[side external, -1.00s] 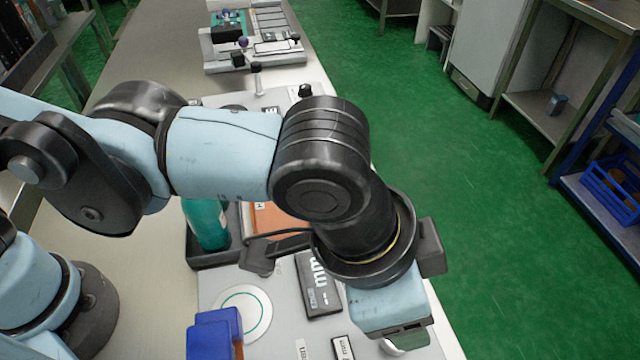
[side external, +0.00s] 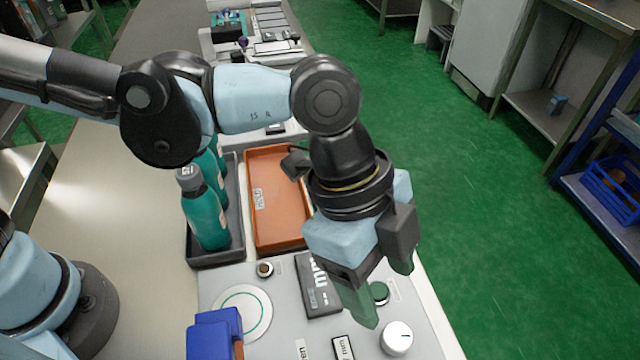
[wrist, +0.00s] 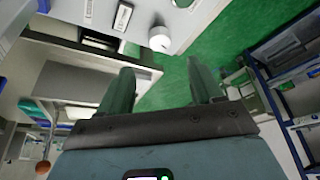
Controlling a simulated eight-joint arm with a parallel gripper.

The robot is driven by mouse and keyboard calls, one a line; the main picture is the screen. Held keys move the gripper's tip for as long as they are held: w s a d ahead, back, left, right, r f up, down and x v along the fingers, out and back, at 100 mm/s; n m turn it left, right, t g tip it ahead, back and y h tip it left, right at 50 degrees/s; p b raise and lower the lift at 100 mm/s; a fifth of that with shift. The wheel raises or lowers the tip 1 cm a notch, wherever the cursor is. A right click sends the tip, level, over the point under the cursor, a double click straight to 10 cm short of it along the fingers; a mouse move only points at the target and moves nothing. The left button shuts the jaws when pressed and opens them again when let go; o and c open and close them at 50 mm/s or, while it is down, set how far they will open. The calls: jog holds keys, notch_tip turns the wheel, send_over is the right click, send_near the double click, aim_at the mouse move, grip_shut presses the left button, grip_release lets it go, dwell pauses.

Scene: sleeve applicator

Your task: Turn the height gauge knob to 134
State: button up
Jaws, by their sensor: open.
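A white round knob (side external: 397,338) with a dark pointer line stands on the grey panel (side external: 285,325) near its right edge, in the side view. It also shows at the top of the wrist view (wrist: 160,39). I cannot read a number at it. A dark display box (side external: 318,286) marked "mm" lies further left on the panel. My gripper (side external: 386,297) is open and empty, its green fingers tilted above the panel, up and left of the white knob. In the wrist view both fingertips (wrist: 159,66) are spread apart below the knob, not touching it.
A green button (side external: 379,292) sits behind the fingers. A small dark knob (side external: 265,269), a round white pad (side external: 241,312) and a blue block (side external: 214,333) are to the left. Behind stand an orange tray (side external: 275,200) and teal bottles (side external: 205,215). Green floor lies right of the panel.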

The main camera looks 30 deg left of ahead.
aim_at(398, 335)
jog(key=x, duration=0.9)
jog(key=shift+f, duration=0.15)
jog(key=c, duration=1.1)
jog(key=shift+o, duration=0.2)
jog(key=shift+n+t, duration=0.6)
jog(key=shift+n, duration=0.9)
jog(key=o, duration=1.1)
jog(key=shift+c, duration=0.2)
jog(key=v, duration=1.2)
jog(key=shift+d, duration=0.1)
